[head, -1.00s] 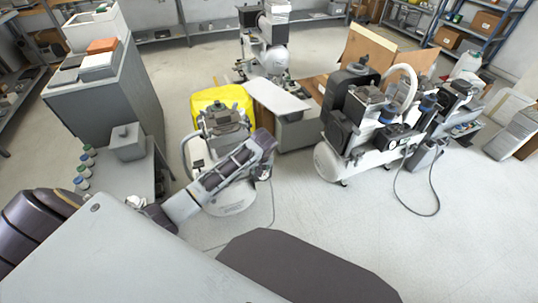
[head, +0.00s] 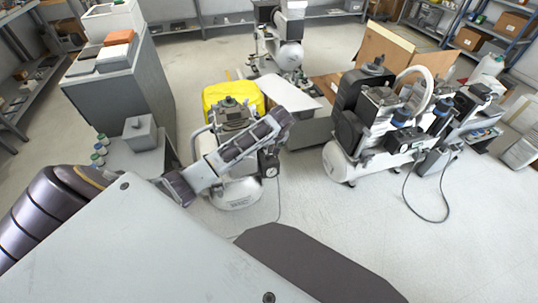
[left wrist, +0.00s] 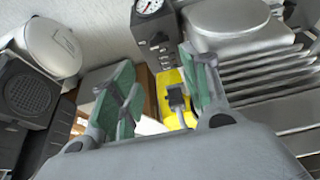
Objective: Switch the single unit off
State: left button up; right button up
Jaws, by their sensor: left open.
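The single unit, a compressor with a white tank (head: 236,193) and a dark motor head (head: 232,113), stands on the floor left of centre in the head view. My left arm crosses in front of it, and the left gripper (head: 284,120) is at its upper right side. In the left wrist view the green-padded fingers (left wrist: 160,85) are open with nothing held. A dark control box (left wrist: 158,38) with a round pressure gauge (left wrist: 149,6) lies just beyond the fingertips. The finned motor (left wrist: 245,60) fills the right. I cannot make out the switch position.
A yellow cover (head: 226,92) is behind the unit. A larger twin compressor (head: 370,145) stands to the right, with its cable on the floor. The floor at front right is clear.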

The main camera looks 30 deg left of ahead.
pick_arm(q)
jog(key=shift+f, duration=1.25)
jog(key=b, duration=0.2)
send_over(269, 155)
jog(key=s+d, duration=0.2)
jog(key=shift+w+a+f, duration=0.15)
jog(key=shift+f, duration=1.15)
jog(key=shift+w+a+f, duration=0.1)
jog(key=shift+f, duration=1.2)
jog(key=shift+b+x, duration=0.85)
jog(key=shift+x, duration=1.15)
jog(key=shift+w+a+f, duration=0.15)
jog(key=shift+f, duration=0.3)
pick_arm(e)
jog(key=w+a+r, duration=0.1)
jog(key=a+r, duration=0.2)
jog(key=r, duration=0.8)
jog(key=shift+w+a+r+g, duration=0.15)
jog(key=shift+w+r+g, duration=0.15)
jog(key=shift+r, duration=0.1)
pick_arm(q)
jog(key=c, duration=0.7)
jog(key=shift+c, duration=0.2)
